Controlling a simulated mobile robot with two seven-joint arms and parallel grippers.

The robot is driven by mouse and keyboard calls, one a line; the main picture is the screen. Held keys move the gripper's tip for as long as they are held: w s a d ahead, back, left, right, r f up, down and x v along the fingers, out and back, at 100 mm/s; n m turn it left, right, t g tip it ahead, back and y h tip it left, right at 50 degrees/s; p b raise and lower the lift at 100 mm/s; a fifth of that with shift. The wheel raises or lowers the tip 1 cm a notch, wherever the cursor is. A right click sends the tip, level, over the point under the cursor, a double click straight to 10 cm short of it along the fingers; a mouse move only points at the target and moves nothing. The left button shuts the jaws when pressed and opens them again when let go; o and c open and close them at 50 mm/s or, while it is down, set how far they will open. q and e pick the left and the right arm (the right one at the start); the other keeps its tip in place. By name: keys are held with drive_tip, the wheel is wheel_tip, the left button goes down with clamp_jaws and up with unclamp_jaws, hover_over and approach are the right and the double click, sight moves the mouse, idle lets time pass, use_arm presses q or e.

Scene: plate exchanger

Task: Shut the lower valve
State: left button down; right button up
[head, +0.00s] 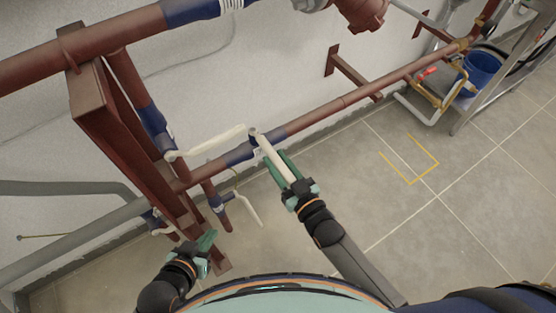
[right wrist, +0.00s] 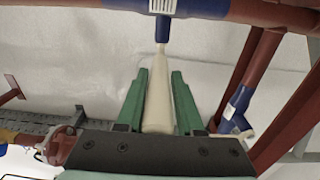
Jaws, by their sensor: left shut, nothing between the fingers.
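A cream valve lever (head: 268,150) reaches out from a blue fitting (head: 240,155) on the lower red pipe. My right gripper (head: 278,166) is around this lever, with a green finger on each side. In the right wrist view the lever (right wrist: 158,95) runs between the open fingers, with a visible gap on both sides. Its far end meets a blue valve body (right wrist: 162,28). My left gripper (head: 207,240) is shut and empty, low at the left near the foot of the red frame. Which valve counts as the lower one is not marked.
Another cream lever (head: 212,142) lies left of the gripped one, and a third (head: 247,208) hangs below the pipe. A red steel frame (head: 100,115) stands at the left. A blue bucket (head: 480,72) stands at the far right. The tiled floor at right is mostly clear.

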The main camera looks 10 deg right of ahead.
drive_tip(key=o, duration=0.4)
drive_tip(key=shift+s, duration=0.1)
use_arm(q)
drive_tip(key=shift+d+r+p, duration=0.1)
drive_tip(key=shift+r+p, duration=0.35)
drive_tip(key=shift+p, duration=0.35)
use_arm(e)
drive_tip(key=v, duration=1.2)
drive_tip(key=shift+s+d, duration=0.15)
use_arm(q)
drive_tip(key=shift+r, duration=0.15)
